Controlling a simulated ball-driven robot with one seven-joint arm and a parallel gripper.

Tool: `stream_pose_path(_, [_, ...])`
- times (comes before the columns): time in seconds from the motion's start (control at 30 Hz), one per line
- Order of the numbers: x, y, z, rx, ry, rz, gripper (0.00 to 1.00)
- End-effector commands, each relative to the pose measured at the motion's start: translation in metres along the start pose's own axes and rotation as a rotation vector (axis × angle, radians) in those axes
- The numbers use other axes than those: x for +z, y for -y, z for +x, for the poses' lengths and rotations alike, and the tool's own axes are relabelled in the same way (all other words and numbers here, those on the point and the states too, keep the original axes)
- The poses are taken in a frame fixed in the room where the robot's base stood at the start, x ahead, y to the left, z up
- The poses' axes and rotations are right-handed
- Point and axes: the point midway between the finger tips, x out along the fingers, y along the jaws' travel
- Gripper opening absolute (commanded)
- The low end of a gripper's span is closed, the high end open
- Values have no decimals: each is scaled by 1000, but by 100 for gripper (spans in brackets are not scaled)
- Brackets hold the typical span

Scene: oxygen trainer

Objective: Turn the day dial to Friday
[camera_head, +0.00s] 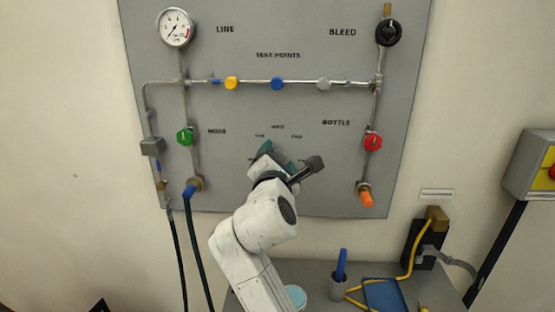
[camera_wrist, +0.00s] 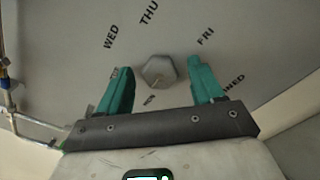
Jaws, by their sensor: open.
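The day dial (camera_wrist: 160,72) is a grey faceted knob on the grey panel, seen in the wrist view. The words WED, THU and FRI stand around it, with smaller lettering below it that is hard to read. Which day its pointer faces, I cannot tell. My gripper (camera_wrist: 156,66) has two teal fingers, open, one on each side of the dial with a gap to each. In the head view my gripper (camera_head: 277,152) is in front of the lower middle of the panel and hides the dial.
The panel (camera_head: 240,185) also bears a gauge (camera_head: 176,27), a green knob (camera_head: 185,136), a red knob (camera_head: 373,142), a black bleed knob (camera_head: 388,32) and pipes. Below right, a bench holds a cup (camera_head: 339,288) with a blue item and a blue tray (camera_head: 384,295).

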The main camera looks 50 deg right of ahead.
Motion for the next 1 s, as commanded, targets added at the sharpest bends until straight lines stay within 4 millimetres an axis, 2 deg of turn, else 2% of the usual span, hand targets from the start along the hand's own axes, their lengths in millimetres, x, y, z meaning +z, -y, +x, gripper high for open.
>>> stream_pose_path(0.2, [0,0,0,0,0,0,66])
stream_pose_path(0.77, [0,0,0,0,0,0,12])
stream_pose_path(1.0, [0,0,0,-1,0,17,11])
